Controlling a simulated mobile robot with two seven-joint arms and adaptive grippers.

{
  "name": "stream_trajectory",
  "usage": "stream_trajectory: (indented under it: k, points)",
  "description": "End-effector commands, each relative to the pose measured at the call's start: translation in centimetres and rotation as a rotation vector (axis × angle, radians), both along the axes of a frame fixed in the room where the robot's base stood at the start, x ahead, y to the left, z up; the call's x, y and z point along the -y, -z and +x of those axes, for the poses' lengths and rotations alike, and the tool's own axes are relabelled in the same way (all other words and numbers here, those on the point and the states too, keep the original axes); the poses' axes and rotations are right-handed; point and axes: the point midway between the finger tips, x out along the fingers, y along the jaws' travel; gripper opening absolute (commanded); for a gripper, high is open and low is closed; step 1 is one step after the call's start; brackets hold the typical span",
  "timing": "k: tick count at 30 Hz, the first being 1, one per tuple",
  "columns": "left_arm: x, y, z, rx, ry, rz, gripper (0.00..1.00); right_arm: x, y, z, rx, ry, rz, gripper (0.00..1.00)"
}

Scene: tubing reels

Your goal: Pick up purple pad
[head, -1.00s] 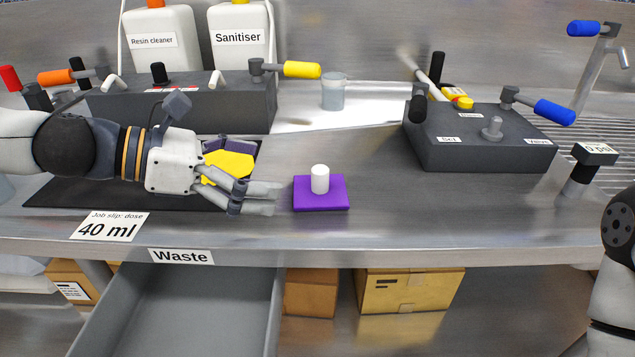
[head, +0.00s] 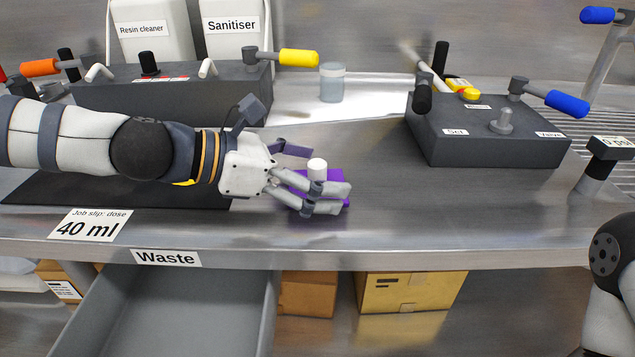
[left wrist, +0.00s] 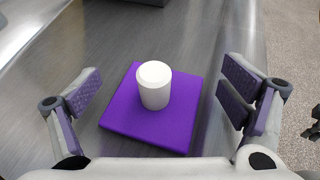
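The purple pad (left wrist: 150,124) is a flat square lying on the steel bench, with a white cylindrical knob (left wrist: 154,86) standing on its top. In the head view the pad (head: 332,178) is partly hidden behind my left gripper's fingers, while the knob (head: 317,168) shows above them. My left gripper (left wrist: 165,95) is open, its fingers spread on either side of the pad and knob, and it holds nothing. In the head view the left gripper (head: 325,190) reaches in low from the left. My right gripper is out of view; only part of my right arm shows at the right edge.
A dark mat (head: 100,190) lies under my left arm, with a yellow item mostly hidden there. A clear cup (head: 332,83) stands behind the pad. A grey valve box (head: 490,135) is to the right. An open Waste drawer (head: 170,310) is below the bench edge.

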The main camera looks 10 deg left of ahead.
Motion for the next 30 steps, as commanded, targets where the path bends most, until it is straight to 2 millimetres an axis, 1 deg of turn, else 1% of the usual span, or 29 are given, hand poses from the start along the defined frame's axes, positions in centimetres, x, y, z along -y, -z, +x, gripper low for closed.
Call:
stream_trajectory:
  k: [1,2,3,5,6,7,8,16,19,22,24,28,30]
  points:
    - [0.0,0.0,0.0,0.000,0.000,0.000,0.72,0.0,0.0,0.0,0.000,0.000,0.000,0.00]
    - [0.0,0.0,0.0,0.000,0.000,0.000,0.65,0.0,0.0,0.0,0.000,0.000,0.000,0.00]
    - [0.0,0.0,0.0,0.000,0.000,0.000,0.56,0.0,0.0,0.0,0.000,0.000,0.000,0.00]
    - [0.0,0.0,0.0,0.000,0.000,0.000,0.42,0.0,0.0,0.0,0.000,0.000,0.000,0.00]
    - [0.0,0.0,0.0,0.000,0.000,0.000,0.33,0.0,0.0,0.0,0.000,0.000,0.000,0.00]
    - [0.0,0.0,0.0,0.000,0.000,0.000,0.26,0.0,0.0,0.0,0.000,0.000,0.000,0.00]
    - [0.0,0.0,0.0,-0.001,0.000,0.001,0.22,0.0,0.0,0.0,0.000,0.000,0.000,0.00]
    - [0.0,0.0,0.0,-0.001,0.000,0.001,0.21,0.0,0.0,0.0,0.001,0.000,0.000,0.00]
    - [0.0,-0.8,0.0,0.004,0.000,0.000,0.21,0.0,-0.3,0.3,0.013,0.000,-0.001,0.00]
    - [0.0,-2.7,-0.1,0.013,0.002,0.003,0.21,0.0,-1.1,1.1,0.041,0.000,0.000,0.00]
    - [0.1,-4.6,-0.5,0.019,0.003,0.002,0.21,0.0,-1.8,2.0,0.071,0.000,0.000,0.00]
    - [1.2,-8.1,-3.3,0.026,0.006,0.002,0.21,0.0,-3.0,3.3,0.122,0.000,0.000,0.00]
    - [1.7,-9.5,-4.7,0.018,0.005,0.003,0.21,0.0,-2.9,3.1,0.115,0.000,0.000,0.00]
